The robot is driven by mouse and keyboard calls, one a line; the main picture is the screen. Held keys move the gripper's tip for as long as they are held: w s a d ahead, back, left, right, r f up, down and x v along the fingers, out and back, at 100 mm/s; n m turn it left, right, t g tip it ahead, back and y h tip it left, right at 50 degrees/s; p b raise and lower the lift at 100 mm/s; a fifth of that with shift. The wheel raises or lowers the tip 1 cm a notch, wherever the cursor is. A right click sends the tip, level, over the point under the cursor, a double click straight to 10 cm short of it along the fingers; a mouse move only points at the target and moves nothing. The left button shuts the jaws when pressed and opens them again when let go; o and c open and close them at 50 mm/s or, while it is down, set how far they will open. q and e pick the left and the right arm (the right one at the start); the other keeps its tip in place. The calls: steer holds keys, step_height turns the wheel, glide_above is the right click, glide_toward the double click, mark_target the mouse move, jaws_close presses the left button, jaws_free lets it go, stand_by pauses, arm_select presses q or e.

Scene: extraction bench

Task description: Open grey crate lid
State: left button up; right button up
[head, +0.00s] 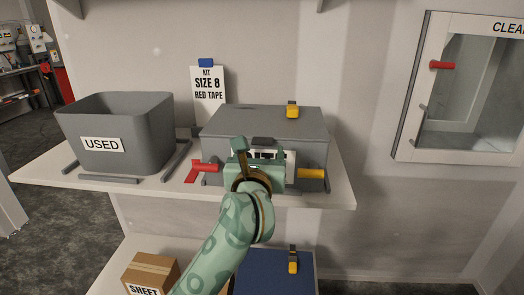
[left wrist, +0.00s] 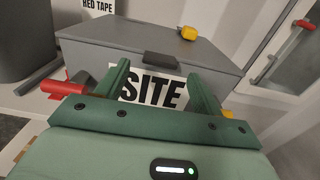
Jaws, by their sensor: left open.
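The grey crate (head: 310,140) stands on the white shelf with its grey lid (head: 250,118) shut. A dark tab (head: 264,141) sits at the lid's front edge, and it also shows in the left wrist view (left wrist: 161,60). Below the tab is a white label reading SITE (left wrist: 150,92). My left gripper (head: 262,158) is in front of the crate and hides part of its front. In the left wrist view its green fingers (left wrist: 158,70) are open and empty, one on each side of the tab and label. Whether they touch the crate cannot be told. My right gripper is out of view.
A grey USED bin (head: 150,135) stands at the left. Red (head: 203,168) and yellow (head: 311,174) pieces flank the crate's front. A KIT SIZE 8 sign (head: 208,95) stands behind. A cardboard box (head: 150,270) and a blue box (head: 275,275) are below.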

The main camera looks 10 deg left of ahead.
mark_target(262, 144)
arm_select(q)
steer(key=w, duration=0.4)
steer(key=shift+b, duration=0.35)
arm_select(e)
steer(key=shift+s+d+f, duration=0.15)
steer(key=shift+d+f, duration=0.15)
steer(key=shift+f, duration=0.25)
arm_select(q)
steer(key=shift+s, duration=0.1)
